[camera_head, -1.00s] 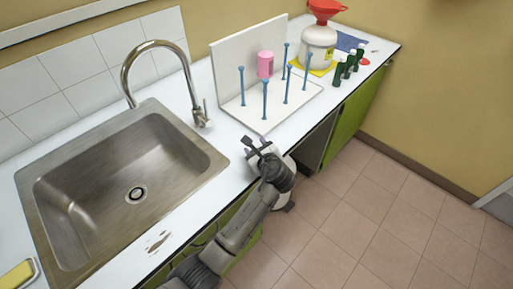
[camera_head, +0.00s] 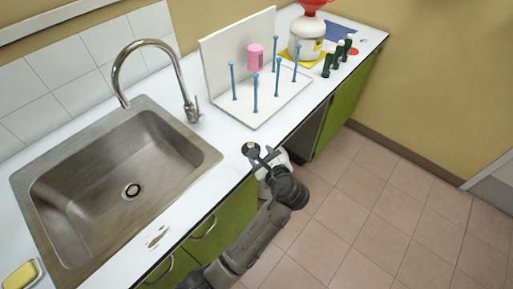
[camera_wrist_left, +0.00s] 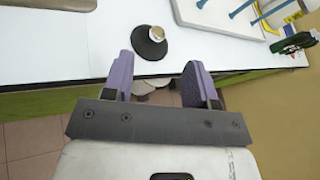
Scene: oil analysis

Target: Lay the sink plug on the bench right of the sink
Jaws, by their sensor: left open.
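The sink plug (camera_head: 250,149) is a dark round piece with a pale metallic top. It rests on the white bench right of the sink (camera_head: 213,157), close to the front edge. In the left wrist view the plug (camera_wrist_left: 149,44) stands base down on the bench, just beyond my fingertips and apart from them. My left gripper (camera_head: 262,157) is open and empty at the bench's front edge, and its two purple-grey fingers also show in the left wrist view (camera_wrist_left: 159,68). The sink's drain (camera_head: 132,190) is uncovered. My right gripper is not in view.
A white drying rack (camera_head: 257,115) with blue pegs and a pink container stands behind the plug. A white jug with a red funnel (camera_head: 307,35) and green bottles (camera_head: 338,58) are farther right. The tap (camera_head: 150,75) rises behind the sink. Bench between sink and rack is clear.

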